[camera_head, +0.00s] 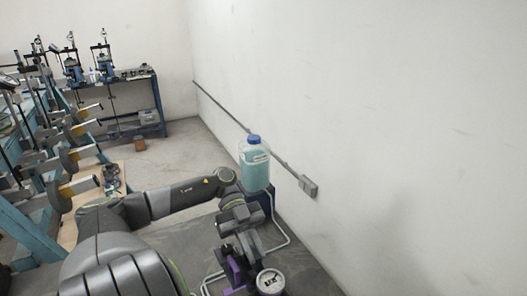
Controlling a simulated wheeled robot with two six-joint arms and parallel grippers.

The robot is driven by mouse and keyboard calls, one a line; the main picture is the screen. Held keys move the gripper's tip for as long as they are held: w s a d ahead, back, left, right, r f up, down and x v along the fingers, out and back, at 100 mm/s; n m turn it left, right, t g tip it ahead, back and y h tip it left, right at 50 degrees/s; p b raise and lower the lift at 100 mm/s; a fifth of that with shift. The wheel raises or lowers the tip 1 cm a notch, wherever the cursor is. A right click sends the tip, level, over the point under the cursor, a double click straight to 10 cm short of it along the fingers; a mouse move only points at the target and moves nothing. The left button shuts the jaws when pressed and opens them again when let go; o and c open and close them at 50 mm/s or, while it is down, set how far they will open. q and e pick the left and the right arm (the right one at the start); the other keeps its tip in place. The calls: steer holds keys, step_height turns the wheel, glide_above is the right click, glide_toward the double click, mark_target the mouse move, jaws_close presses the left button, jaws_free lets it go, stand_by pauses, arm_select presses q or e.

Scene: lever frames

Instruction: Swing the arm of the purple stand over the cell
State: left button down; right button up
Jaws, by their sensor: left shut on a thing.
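The purple stand (234,272) is at the bottom middle of the head view, cut off by the lower edge. A round white-faced dial (270,281) shows right beside it. My left arm reaches in from the lower left, and my left gripper (247,241) points down at the top of the purple stand. It is shut on the stand's arm, mostly hidden by the fingers. I cannot make out the cell with certainty. My right gripper is out of view.
A blue-capped bottle of turquoise liquid (255,165) stands on a dark box just beyond my gripper, near the white wall. A white hose (287,238) loops around there. Blue benches with instruments line the left and back. The floor (185,160) between is mostly clear.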

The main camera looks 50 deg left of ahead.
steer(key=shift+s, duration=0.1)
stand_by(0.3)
arm_select(q)
steer(key=c, duration=1.4)
jaws_free()
steer(key=shift+c, duration=0.2)
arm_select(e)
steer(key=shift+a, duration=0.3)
arm_select(q)
steer(key=shift+r, duration=0.1)
